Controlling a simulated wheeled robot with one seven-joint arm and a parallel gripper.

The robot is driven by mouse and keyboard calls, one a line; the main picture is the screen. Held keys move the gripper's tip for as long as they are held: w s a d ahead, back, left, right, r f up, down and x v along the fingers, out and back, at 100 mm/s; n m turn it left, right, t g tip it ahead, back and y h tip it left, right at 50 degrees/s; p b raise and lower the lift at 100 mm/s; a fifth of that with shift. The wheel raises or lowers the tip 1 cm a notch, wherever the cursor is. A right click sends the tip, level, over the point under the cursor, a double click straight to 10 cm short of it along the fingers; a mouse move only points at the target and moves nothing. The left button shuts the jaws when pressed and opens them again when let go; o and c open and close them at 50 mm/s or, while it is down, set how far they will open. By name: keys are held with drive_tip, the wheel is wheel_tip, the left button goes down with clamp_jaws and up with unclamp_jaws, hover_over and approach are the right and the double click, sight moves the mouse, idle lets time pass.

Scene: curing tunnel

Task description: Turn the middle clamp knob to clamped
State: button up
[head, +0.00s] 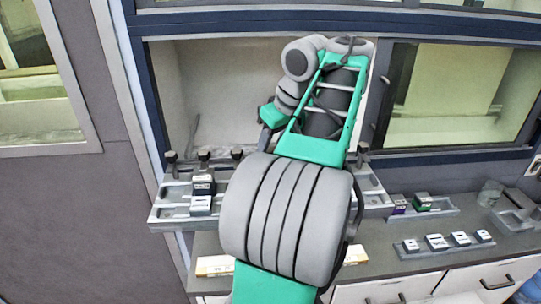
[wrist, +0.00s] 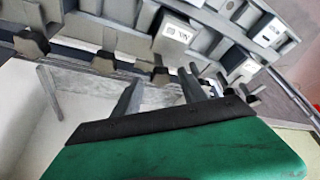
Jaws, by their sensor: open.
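A row of dark clamp knobs runs along the long grey fixture (head: 165,212). In the head view three knobs show left of my arm, such as one (head: 204,155), and another (head: 362,147) shows to its right; my arm hides the stretch between. In the wrist view my gripper (wrist: 160,89) is open, its two grey fingers apart and pointing at the row. A dark knob (wrist: 160,75), seemingly the middle one, appears between the fingertips; I cannot tell whether they touch it. Another knob (wrist: 105,62) is to its left. The knob's turn angle is unclear.
White-topped blocks (head: 203,185) sit in the fixture, and one also shows in the wrist view (wrist: 172,35). A window frame (head: 455,157) borders the opening.

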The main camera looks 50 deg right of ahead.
drive_tip(key=shift+w+f, duration=0.15)
drive_tip(key=shift+f, duration=0.1)
drive_tip(key=shift+c, duration=0.3)
clamp_jaws()
